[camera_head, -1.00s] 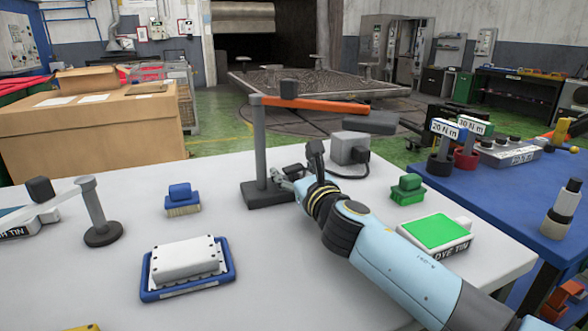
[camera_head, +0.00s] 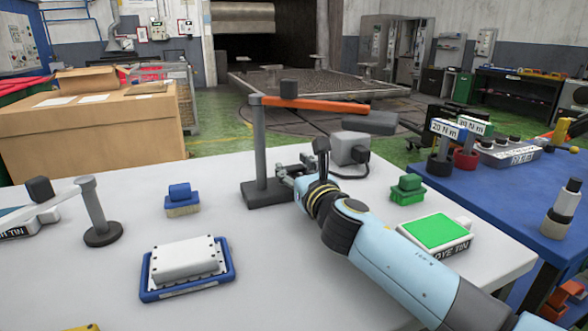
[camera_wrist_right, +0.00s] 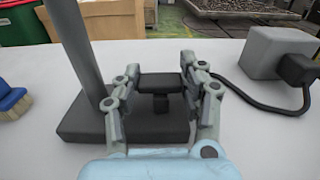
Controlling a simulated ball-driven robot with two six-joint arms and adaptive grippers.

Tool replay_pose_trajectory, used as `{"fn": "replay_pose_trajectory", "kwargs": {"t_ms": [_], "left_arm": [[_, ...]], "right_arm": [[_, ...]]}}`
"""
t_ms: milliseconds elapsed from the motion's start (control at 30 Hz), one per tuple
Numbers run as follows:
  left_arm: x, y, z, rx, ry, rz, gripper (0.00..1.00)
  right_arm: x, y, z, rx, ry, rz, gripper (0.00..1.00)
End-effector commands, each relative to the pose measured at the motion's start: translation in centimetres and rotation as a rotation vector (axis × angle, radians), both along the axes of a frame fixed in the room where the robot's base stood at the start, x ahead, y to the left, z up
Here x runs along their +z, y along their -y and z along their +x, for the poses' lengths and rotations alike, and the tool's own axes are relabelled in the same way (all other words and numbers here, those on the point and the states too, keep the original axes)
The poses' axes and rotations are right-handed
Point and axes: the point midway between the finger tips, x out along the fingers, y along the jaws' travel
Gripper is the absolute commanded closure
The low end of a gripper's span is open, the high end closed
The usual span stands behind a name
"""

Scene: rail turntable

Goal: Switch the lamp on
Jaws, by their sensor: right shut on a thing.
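The lamp stands on the grey table, with a dark base (camera_head: 262,193), an upright post (camera_head: 259,140), an orange arm (camera_head: 320,105) and a grey head (camera_head: 370,123). No glow shows on the head. My right gripper (camera_head: 291,175) is at the right side of the base. In the right wrist view, the fingers of my right gripper (camera_wrist_right: 160,95) are on both sides of a small dark switch piece (camera_wrist_right: 160,82) above the base (camera_wrist_right: 150,125), shut on it. The lamp's post (camera_wrist_right: 78,50) stands left of the fingers. My left gripper is not in view.
A grey box (camera_head: 349,148) with a black cable is close behind my right gripper. A blue brush (camera_head: 181,200), blue tray (camera_head: 148,293) and small stand (camera_head: 102,236) are left.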

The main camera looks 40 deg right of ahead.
Motion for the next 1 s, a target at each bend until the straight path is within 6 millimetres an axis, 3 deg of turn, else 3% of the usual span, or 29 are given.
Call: {"fn": "replay_pose_trajectory", "kwargs": {"t_ms": [200, 467, 500, 667, 1000], "left_arm": [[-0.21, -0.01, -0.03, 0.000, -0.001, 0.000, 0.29], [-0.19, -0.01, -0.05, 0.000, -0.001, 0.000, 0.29], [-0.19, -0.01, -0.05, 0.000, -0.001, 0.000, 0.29], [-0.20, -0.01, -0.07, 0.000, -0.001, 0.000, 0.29], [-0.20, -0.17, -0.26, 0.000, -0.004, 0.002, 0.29]], "right_arm": [[-0.08, 0.15, -0.06, 0.000, 0.042, 0.178, 0.91], [-0.05, 0.16, -0.06, 0.000, 0.045, 0.191, 0.91], [-0.05, 0.16, -0.06, 0.000, 0.045, 0.191, 0.58], [-0.04, 0.16, -0.06, 0.000, 0.046, 0.190, 0.37], [-0.07, 0.08, -0.37, 0.000, 0.044, 0.188, 0.35]]}}
